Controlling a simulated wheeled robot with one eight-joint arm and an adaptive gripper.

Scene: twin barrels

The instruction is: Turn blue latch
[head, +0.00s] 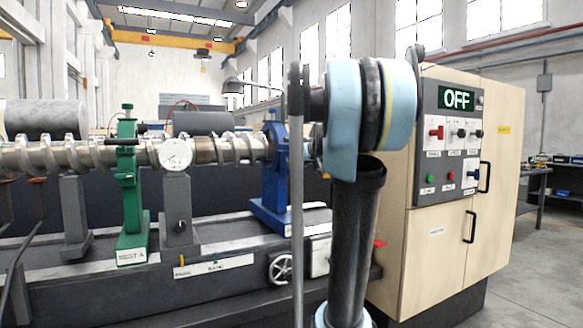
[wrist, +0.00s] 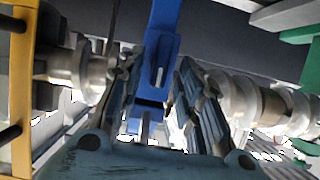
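The blue latch (wrist: 162,60) shows in the wrist view as a blue upright piece with a slot, running down from the top middle. In the head view the blue stand (head: 272,190) rises on the machine bed around the right end of the screw shaft; its right side is partly hidden by my arm. My gripper (wrist: 157,66) is open, its two dark ridged fingers on either side of the blue piece. I cannot tell whether they touch it. In the head view my arm hides the gripper.
A green stand (head: 129,195) supports the shaft further left. The metal screw shaft (head: 60,156) runs across behind my arm. Open floor (head: 535,285) lies at far right.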

